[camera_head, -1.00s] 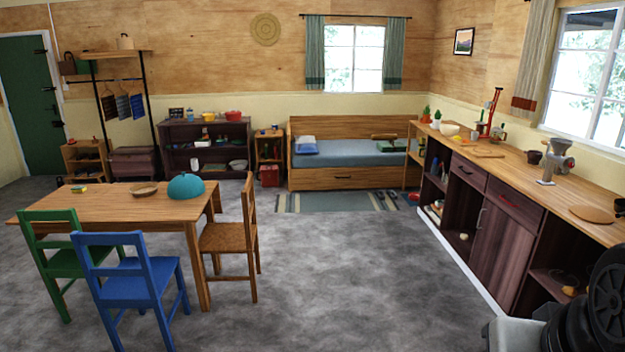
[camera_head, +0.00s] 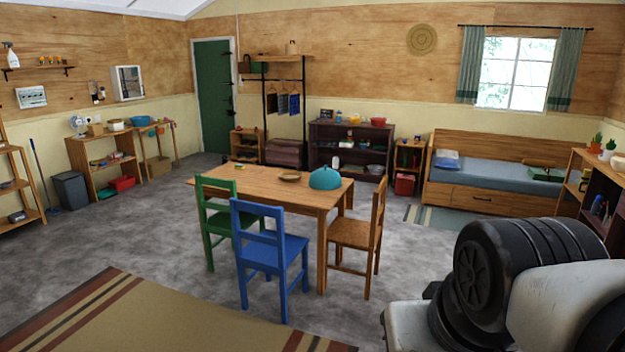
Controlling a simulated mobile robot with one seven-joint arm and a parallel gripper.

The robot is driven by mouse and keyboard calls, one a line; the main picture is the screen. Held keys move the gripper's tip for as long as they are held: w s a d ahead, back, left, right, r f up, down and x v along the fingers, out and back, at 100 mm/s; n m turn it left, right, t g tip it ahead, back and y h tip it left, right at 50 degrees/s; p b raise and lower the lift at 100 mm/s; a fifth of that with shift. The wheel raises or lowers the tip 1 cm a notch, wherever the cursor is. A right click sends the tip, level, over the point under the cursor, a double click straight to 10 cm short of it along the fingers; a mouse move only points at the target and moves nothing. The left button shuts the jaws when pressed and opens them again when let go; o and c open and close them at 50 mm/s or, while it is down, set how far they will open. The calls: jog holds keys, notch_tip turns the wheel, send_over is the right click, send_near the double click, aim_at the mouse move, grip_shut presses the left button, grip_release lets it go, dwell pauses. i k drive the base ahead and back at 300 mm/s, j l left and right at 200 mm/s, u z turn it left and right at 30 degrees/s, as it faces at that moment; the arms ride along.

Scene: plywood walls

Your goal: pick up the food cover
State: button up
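The food cover (camera_head: 325,178) is a teal dome with a small knob on top. It stands on the right part of the wooden dining table (camera_head: 262,190), near the table's far right corner. A shallow woven dish (camera_head: 290,177) lies just left of it, apart from it. Nothing covers the dome from view. My arm shows as black and pale grey links at the lower right. My gripper is not in view.
A green chair (camera_head: 217,215) and a blue chair (camera_head: 268,252) stand at the near side of the table, a brown chair (camera_head: 362,236) at its right end. A striped rug (camera_head: 150,315) lies in front. Grey floor is free left of the table and between the rug and chairs.

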aim_at(324, 178)
jog(key=i+l+z, duration=0.5)
jog(key=i+z, duration=0.2)
jog(key=i, duration=0.2)
jog(key=i+z, duration=0.4)
jog(key=i, duration=3.35)
jog(key=i+u, duration=0.25)
jog(key=i, duration=0.5)
jog(key=i+l+u, duration=0.2)
jog(key=i, duration=0.6)
jog(key=i+j+u, duration=0.1)
jog(key=i+u, duration=0.25)
jog(key=i, duration=0.4)
jog(key=i+l+u, duration=0.1)
jog(key=i+u, duration=0.25)
jog(key=i, duration=0.4)
jog(key=i+u, duration=0.45)
jog(key=i, duration=0.25)
jog(key=i+l+u, duration=0.15)
jog(key=i+u, duration=0.3)
jog(key=i, duration=0.25)
